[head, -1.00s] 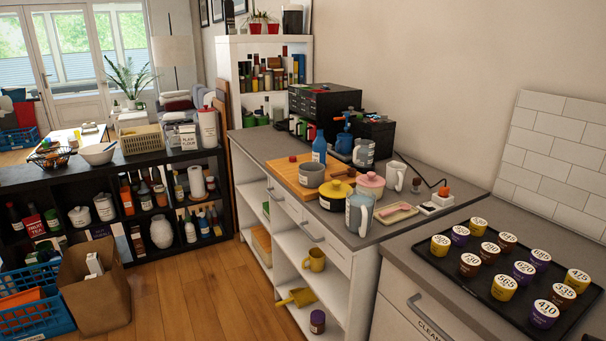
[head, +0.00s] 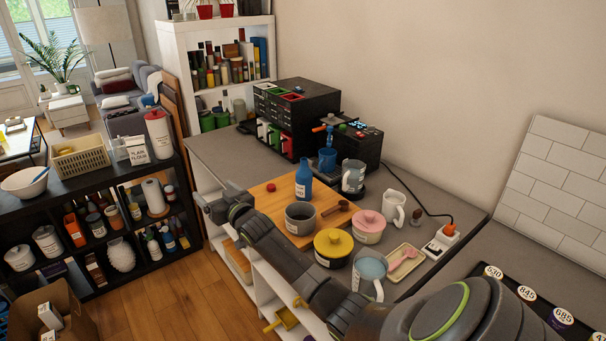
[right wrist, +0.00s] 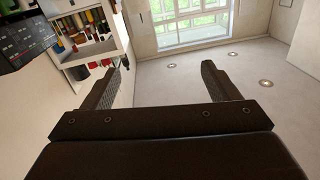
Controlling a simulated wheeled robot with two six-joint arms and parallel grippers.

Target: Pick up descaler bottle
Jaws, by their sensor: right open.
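A blue bottle (head: 304,181) with a white label stands upright on the wooden board (head: 263,191) in the head view; I cannot read its label. My right arm reaches in from the lower right, and its gripper (head: 207,203) is at the counter's left edge, left of the board and apart from the bottle. In the right wrist view the gripper (right wrist: 163,82) is open, with nothing between its fingers. The bottle does not show in that view. My left gripper is not in view.
Around the bottle are a grey pot (head: 300,219), a yellow-lidded pot (head: 333,247), a pink-lidded pot (head: 369,226) and a glass-like jug (head: 370,273). A black drawer unit (head: 297,112) and coffee machine (head: 352,148) stand behind. The counter's far left (head: 222,153) is clear.

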